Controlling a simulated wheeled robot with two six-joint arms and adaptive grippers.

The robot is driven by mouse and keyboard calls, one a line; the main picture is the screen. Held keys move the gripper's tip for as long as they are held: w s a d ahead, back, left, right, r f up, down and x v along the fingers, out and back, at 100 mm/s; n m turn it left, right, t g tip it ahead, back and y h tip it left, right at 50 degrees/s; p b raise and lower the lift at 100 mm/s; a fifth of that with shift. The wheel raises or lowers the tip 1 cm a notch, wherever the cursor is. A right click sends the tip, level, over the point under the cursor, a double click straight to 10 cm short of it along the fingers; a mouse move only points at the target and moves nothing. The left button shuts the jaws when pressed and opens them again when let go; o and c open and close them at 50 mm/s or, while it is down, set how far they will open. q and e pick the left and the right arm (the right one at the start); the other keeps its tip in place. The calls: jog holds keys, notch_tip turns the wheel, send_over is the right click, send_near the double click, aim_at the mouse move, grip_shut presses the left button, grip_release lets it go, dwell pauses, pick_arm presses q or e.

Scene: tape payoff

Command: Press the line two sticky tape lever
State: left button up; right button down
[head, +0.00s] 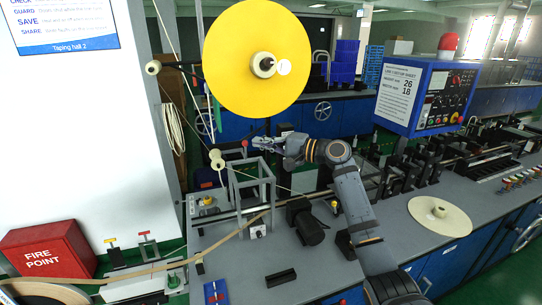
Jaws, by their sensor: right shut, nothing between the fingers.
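My right gripper (257,143) is shut and empty, held level above a grey metal frame (252,180). Its fingertips point left, close to a small red knob (244,143); I cannot tell whether they touch it. A large yellow disc (245,35) with a pale hub hangs above the gripper. At the lower left, two small levers stand on a white unit: one with a yellow and red top (111,240), one with a red top (143,234). No label shows which lever belongs to line two. My left gripper is not in view.
A blue control box (425,97) with a setup sheet stands to the right. A black motor (305,222) and a cream reel (440,216) sit on the grey bench. A red fire point box (48,250) is at left. Tape strands run past rollers (216,158) near the frame.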

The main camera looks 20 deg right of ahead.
jog(key=shift+a+r, duration=0.3)
jog(key=shift+a, duration=0.05)
jog(key=shift+a+r, duration=0.1)
jog(key=shift+a, duration=0.1)
dwell(0.5)
